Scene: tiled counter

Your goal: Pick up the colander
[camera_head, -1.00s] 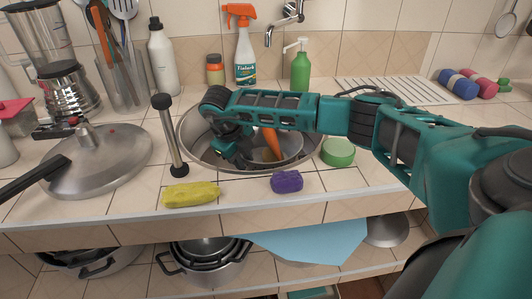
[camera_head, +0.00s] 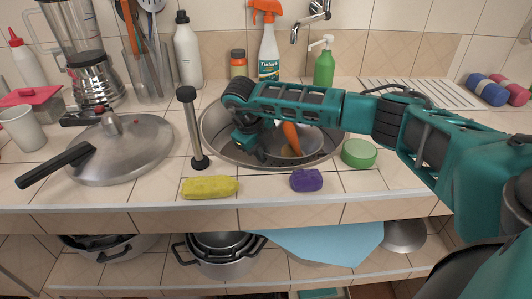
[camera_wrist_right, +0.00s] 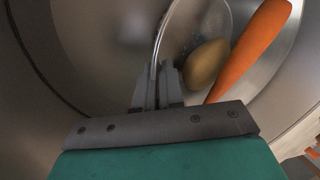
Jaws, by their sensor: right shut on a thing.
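The colander (camera_head: 312,140) is a grey metal bowl inside the round sink (camera_head: 207,140). It holds an orange carrot (camera_head: 291,138). My right gripper (camera_head: 262,157) reaches down into the sink at the colander's left side. In the right wrist view, the fingers of this gripper (camera_wrist_right: 158,85) are shut on the colander's thin rim (camera_wrist_right: 160,38). A brownish egg-shaped thing (camera_wrist_right: 207,64) and the carrot (camera_wrist_right: 250,48) lie on the colander's inner side. My forearm hides part of the colander in the head view. My left gripper is not in view.
A yellow sponge (camera_head: 210,187), a purple sponge (camera_head: 306,180) and a green round container (camera_head: 359,153) lie in front. A spray bottle (camera_head: 269,48) and green soap bottle (camera_head: 324,67) stand behind. A large lid (camera_head: 125,145) lies left.

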